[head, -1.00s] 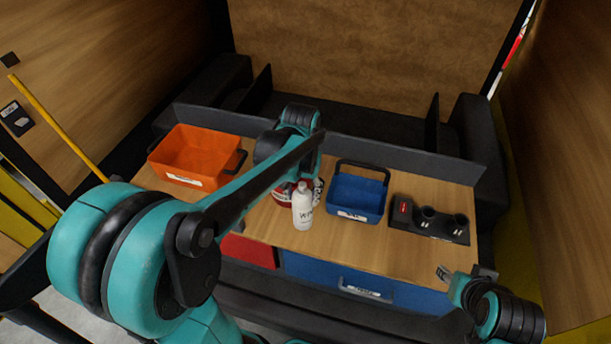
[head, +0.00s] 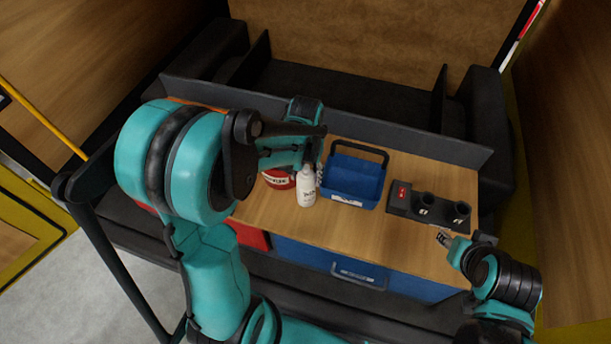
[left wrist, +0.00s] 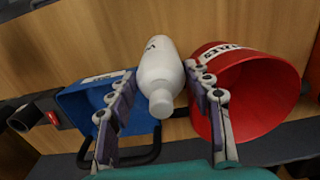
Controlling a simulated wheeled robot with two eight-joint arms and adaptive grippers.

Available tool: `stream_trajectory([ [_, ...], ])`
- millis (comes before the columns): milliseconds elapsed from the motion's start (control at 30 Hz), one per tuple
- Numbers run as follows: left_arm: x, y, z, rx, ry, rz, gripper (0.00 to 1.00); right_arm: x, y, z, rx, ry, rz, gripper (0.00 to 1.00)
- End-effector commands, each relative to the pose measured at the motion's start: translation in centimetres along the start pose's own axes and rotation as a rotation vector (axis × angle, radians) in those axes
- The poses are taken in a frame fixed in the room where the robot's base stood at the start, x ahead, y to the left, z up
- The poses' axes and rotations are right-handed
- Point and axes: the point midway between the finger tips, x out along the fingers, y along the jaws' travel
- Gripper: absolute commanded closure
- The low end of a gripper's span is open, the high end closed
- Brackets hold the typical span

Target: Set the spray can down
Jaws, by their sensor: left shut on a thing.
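The spray can is a white bottle-shaped can (head: 306,188) with dark lettering, upright over the wooden table (head: 275,222) in the head view, left of the blue bin. My left gripper (head: 316,174) is shut on it, partly hidden behind it and my forearm. In the left wrist view the can (left wrist: 160,66) lies between the two fingers (left wrist: 158,88), its narrow top towards the camera. I cannot tell whether its base touches the table. My right gripper (head: 443,238) is at the table's front right, apart from the can; its fingers are too small to read.
A red labelled container (head: 278,179) stands just behind and left of the can. The blue bin (head: 352,200) is close on the right, and a black holder (head: 410,208) with two cups is farther right. An orange bin (head: 190,102) is mostly hidden by my arm. Bare table lies in front.

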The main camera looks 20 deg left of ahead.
Motion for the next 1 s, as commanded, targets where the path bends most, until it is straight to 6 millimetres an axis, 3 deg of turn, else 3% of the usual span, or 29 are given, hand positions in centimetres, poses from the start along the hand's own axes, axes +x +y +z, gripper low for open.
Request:
stream_trajectory([
  [433, 0.9, 0.0, 0.0, 0.000, 0.000, 0.000, 1.00, 0.4, 0.0, 0.3, 0.000, 0.000, 0.000, 0.60],
  [467, 0.8, 0.0, 0.0, 0.000, 0.000, 0.000, 0.42, 0.3, 0.0, 0.2, 0.000, 0.000, 0.000, 0.60],
  [500, 0.8, 0.0, 0.0, 0.000, 0.000, 0.000, 0.31, 0.3, 0.0, 0.2, 0.000, 0.000, 0.000, 0.60],
  [867, 0.6, 0.0, 0.0, 0.000, 0.000, 0.000, 0.29, 0.1, 0.0, 0.1, 0.000, 0.000, 0.000, 0.60],
  [1000, -0.9, 0.0, 0.0, 0.000, 0.000, 0.000, 0.29, -0.2, 0.0, -0.2, 0.000, 0.000, 0.000, 0.60],
])
